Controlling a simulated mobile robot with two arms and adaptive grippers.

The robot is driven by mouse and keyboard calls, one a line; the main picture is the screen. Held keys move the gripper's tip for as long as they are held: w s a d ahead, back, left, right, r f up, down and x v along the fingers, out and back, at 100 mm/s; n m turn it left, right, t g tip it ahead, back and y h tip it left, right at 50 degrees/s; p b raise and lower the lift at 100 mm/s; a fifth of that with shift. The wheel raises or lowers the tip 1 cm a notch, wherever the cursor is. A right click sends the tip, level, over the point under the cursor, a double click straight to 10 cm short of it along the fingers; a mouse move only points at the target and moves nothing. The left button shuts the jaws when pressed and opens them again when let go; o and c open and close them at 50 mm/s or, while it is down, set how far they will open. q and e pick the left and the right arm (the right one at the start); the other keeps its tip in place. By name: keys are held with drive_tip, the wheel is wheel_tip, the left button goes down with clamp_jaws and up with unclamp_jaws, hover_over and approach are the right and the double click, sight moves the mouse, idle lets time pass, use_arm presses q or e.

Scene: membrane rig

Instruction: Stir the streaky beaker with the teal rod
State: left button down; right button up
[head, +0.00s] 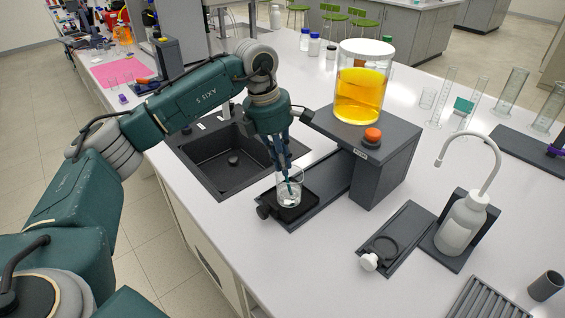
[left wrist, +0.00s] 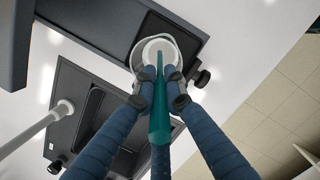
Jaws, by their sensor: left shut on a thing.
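A small clear glass beaker (head: 289,198) stands on the black platform at the foot of the rig. It has pale contents, and streaks are too small to tell. My left gripper (head: 282,163) points down just above the beaker and is shut on the teal rod (head: 289,186). The rod's lower end reaches down inside the beaker. In the left wrist view the teal rod (left wrist: 159,118) runs between the fingers (left wrist: 160,97) toward the beaker (left wrist: 137,53). Whether the tip touches the bottom is hidden. My right gripper is not in view.
A jar of yellow liquid (head: 361,90) stands on the grey rig housing (head: 385,160), close right of my left gripper. A black sink (head: 215,165) lies behind left. A white wash bottle (head: 460,225) and glass cylinders (head: 447,95) stand to the right.

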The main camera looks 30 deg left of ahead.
use_arm(q)
drive_tip(key=shift+s+a+r+p, duration=0.15)
drive_tip(key=shift+r+p, duration=0.4)
drive_tip(key=shift+r, duration=0.35)
drive_tip(key=shift+s+a+r+p, duration=0.15)
drive_tip(key=shift+r+p, duration=0.4)
drive_tip(key=shift+r, duration=0.3)
drive_tip(key=shift+s+a+r+p, duration=0.15)
drive_tip(key=shift+r+p, duration=0.55)
drive_tip(key=shift+r, duration=0.35)
drive_tip(key=shift+s+a+r+p, duration=0.2)
drive_tip(key=shift+r+p, duration=0.5)
drive_tip(key=shift+r, duration=0.4)
drive_tip(key=shift+s+a+r+p, duration=0.15)
drive_tip(key=shift+r+p, duration=0.55)
drive_tip(key=shift+r, duration=0.35)
drive_tip(key=shift+w, duration=0.1)
